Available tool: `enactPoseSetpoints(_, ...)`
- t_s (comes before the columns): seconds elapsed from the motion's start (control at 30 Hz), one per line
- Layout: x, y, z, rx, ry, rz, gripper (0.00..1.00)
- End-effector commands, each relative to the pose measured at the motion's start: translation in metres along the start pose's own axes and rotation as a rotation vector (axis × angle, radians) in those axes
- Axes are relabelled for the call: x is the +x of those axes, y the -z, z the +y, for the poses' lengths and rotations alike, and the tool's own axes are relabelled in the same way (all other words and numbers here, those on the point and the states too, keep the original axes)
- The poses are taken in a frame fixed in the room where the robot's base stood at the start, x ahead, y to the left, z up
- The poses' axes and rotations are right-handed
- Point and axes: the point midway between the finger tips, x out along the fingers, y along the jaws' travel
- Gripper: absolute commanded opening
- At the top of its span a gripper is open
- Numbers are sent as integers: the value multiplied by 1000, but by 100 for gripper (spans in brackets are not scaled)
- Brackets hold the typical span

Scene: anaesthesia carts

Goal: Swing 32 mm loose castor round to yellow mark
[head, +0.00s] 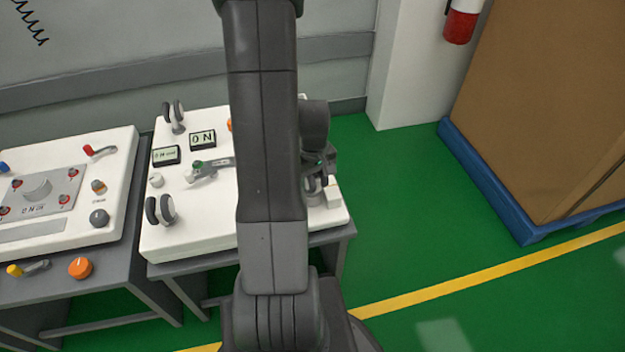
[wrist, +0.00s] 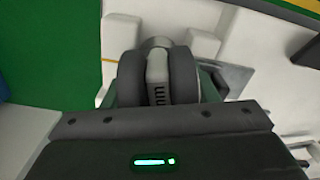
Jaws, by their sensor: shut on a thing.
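The castor (wrist: 184,72) shows in the wrist view as a twin dark wheel with a grey hub between, marked with partly hidden lettering ending in "mm". My gripper (wrist: 158,92) is shut on this castor, its jaws mostly hidden behind the wheels and the dark gripper body. In the head view my gripper (head: 320,168) is at the right end of the white cart top, and only a little of the castor (head: 313,186) shows below it. A thin yellow line (wrist: 109,61) lies on the white surface left of the castor in the wrist view.
The white top (head: 200,235) also carries two more castors (head: 173,115) (head: 160,209), a green-ended lever (head: 210,169) and small displays (head: 203,139). A second panel (head: 60,190) stands left. My arm hides the middle. Green floor is free to the right, before a pallet (head: 490,190).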

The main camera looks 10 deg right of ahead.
Motion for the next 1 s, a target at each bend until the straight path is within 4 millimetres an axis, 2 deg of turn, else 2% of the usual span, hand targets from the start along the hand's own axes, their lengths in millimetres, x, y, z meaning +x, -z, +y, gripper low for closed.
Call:
enactPoseSetpoints(0.27,0,0,1,-41,-1,1,20)
enactPoseSetpoints(0.63,0,1,5,-399,-1,1,20)
enactPoseSetpoints(1.0,0,1,5,-441,0,0,20)
